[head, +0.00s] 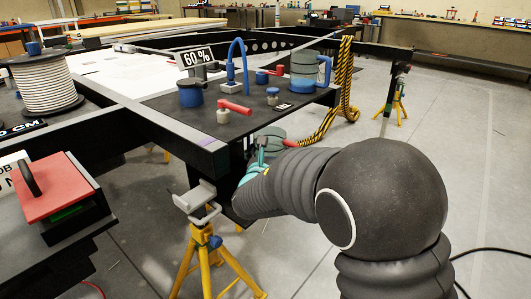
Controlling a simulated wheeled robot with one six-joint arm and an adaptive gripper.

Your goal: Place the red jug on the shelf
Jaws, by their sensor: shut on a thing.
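A grey-green jug-like body (271,132) with a red part (291,143) beside it shows at the end of my arm, just below the near edge of the dark board. I take it for the red jug; it is small and partly hidden. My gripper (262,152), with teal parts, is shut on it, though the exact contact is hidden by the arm. A dark flat board (160,106) set in the chassis frame may be the shelf; no other shelf is clear. A grey-green jug with a blue handle (304,72) stands at its far right corner.
The board also carries a blue pot (190,95), a blue hooked tube (237,66), red-handled items (234,106) and a "60 %" sign (195,58). A yellow-black strap (342,82) hangs right. A yellow stand (205,258) supports the frame below. A cable reel (45,82) stands left.

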